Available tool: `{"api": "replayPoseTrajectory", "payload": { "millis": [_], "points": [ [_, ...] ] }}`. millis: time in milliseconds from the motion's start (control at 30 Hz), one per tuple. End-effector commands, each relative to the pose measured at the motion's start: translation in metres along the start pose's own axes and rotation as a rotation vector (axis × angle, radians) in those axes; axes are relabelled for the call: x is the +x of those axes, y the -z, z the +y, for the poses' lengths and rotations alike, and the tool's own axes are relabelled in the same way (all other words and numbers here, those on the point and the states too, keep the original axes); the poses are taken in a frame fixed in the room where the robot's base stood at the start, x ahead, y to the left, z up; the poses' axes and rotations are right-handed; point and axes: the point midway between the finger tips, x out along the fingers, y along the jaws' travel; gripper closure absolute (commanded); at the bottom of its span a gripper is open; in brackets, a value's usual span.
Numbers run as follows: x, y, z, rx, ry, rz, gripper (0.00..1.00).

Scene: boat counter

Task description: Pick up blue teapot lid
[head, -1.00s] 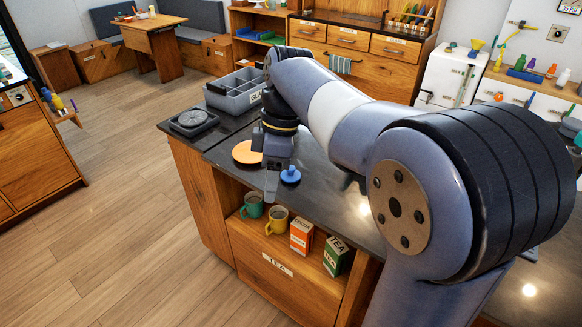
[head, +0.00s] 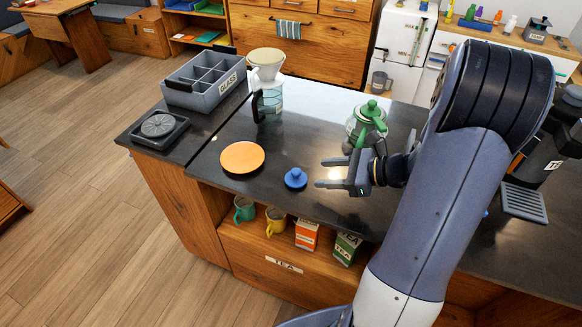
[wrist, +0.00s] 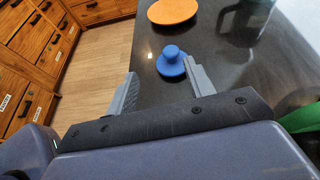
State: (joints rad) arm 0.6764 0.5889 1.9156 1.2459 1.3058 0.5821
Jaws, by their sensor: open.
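The blue teapot lid (head: 296,178) lies on the dark counter, knob up, near the front edge. It also shows in the wrist view (wrist: 172,62), beyond my fingertips and nearer the right finger. My gripper (head: 326,173) is open and empty, just right of the lid in the head view, with its fingers pointing left toward it. In the wrist view my gripper (wrist: 161,72) has its two grey fingers spread apart. A teapot with a green top (head: 367,122) stands on the counter behind my gripper.
An orange disc (head: 242,158) lies left of the lid. A glass coffee maker (head: 267,100) and a grey divided bin (head: 205,88) stand farther back. A black square item (head: 158,130) sits at the left end. Mugs and boxes fill the shelf below the counter edge.

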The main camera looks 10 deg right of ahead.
Motion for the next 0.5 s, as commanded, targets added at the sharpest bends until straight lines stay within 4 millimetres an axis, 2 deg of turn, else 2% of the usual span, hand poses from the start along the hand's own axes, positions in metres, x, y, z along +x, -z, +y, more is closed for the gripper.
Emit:
{"api": "replayPoseTrajectory", "payload": {
  "millis": [67, 167, 500],
  "points": [
    [-0.004, 0.004, -0.002, 0.071, 0.03, -0.008, 0.49],
    [0.002, 0.006, -0.003, 0.102, 0.04, -0.012, 0.49],
    [0.047, 0.005, -0.005, 0.097, 0.038, -0.011, 0.49]
  ]
}}
